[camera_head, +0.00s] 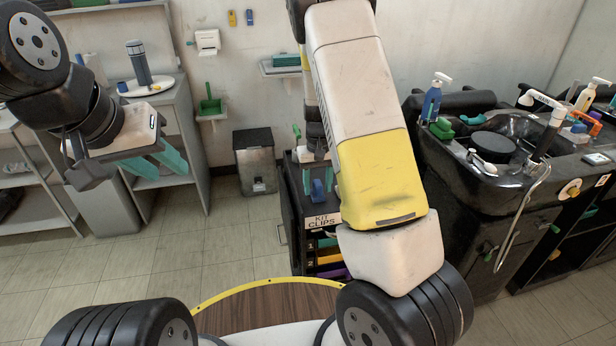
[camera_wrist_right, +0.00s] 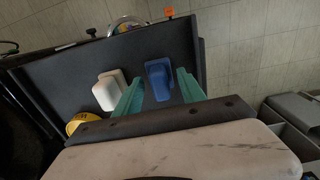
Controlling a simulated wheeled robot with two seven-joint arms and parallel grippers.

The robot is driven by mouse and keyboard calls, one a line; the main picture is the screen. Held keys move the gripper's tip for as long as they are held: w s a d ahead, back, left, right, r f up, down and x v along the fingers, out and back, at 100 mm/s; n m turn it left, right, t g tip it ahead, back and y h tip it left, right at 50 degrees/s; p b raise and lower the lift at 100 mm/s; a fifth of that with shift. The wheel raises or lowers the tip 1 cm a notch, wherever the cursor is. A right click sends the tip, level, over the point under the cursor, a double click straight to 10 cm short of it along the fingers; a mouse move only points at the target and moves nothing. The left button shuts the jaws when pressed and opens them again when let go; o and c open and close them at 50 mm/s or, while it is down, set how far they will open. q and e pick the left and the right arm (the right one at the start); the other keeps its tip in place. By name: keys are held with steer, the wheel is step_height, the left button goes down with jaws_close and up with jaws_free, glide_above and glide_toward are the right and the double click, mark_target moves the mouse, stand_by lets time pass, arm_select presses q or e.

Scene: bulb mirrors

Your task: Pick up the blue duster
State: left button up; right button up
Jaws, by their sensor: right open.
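The blue duster (camera_wrist_right: 158,78) lies on the dark top of the cart in the right wrist view. It also shows as a small blue shape (camera_head: 317,193) in the head view, partly hidden by my right arm. My right gripper (camera_wrist_right: 160,84) is open and empty, with one teal finger on each side of the duster in the picture. Whether the fingers touch it or are down at its height, I cannot tell. My left gripper (camera_head: 158,164) hangs at the left in the head view, its teal fingers apart and empty, far from the duster.
A white block-like item (camera_wrist_right: 108,91) lies close beside the duster, with a yellow round item (camera_wrist_right: 80,122) at the cart's edge. The black cart (camera_head: 298,232) carries a KIT CLIPS label. A black sink unit (camera_head: 470,235) stands right, a grey bin (camera_head: 255,165) behind.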

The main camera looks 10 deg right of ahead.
mark_target(318, 185)
jaws_close()
steer(key=shift+r, duration=0.15)
steer(key=shift+r, duration=0.5)
steer(key=r, duration=0.1)
steer(key=s+r, duration=0.1)
steer(key=shift+r, duration=0.3)
steer(key=s+r, duration=0.1)
steer(key=s, duration=1.4)
steer(key=shift+r, duration=0.1)
steer(key=c, duration=0.6)
jaws_free()
jaws_close()
